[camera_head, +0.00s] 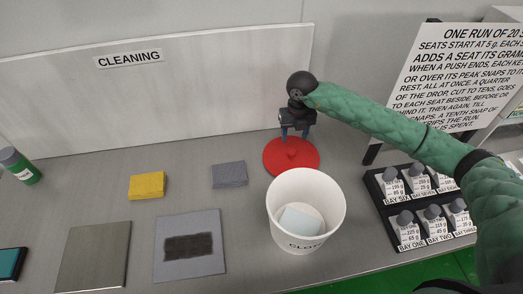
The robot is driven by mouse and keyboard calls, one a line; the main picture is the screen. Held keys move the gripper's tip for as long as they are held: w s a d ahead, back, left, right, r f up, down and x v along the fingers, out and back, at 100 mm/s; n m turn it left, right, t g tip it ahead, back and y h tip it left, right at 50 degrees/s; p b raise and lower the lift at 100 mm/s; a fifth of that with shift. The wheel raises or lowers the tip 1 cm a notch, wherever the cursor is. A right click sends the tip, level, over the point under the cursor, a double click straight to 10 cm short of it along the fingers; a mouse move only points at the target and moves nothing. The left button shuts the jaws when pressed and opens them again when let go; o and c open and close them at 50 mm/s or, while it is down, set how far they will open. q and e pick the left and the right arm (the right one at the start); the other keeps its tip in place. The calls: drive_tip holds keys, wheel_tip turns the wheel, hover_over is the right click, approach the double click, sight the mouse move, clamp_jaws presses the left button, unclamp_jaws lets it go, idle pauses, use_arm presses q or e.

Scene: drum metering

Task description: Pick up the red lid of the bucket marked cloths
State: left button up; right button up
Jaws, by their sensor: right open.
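The red lid (281,163) lies flat on the grey counter, just behind the bucket. The white bucket (278,225), marked with partly visible letters "CLO", stands open at the counter's front, with a pale cloth or block (300,219) inside. My right gripper (294,135) points down over the red lid, its fingers apart on either side of the lid's middle. The fingertips are at or just above the lid; I cannot tell whether they touch it. My left gripper is not in view.
A yellow sponge (147,185), a grey cloth (229,174), a stained plate (218,258) and a plain plate (95,257) lie to the left. A black rack (378,201) of labelled weights and a large sign (456,60) stand right.

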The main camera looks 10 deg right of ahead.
sight(292, 151)
drive_tip(key=shift+f, duration=1.35)
drive_tip(key=f, duration=0.3)
drive_tip(key=f+b, duration=0.1)
drive_tip(key=shift+s+a+f, duration=0.2)
drive_tip(key=shift+s+f, duration=0.15)
drive_tip(key=shift+s, duration=0.05)
drive_tip(key=shift+f, duration=0.1)
drive_tip(key=c, duration=1)
clamp_jaws()
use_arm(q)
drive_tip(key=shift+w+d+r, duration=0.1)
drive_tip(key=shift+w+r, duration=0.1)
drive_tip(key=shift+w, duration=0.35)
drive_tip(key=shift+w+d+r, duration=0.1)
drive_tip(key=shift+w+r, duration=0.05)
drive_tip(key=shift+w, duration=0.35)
use_arm(e)
drive_tip(key=shift+w, duration=0.1)
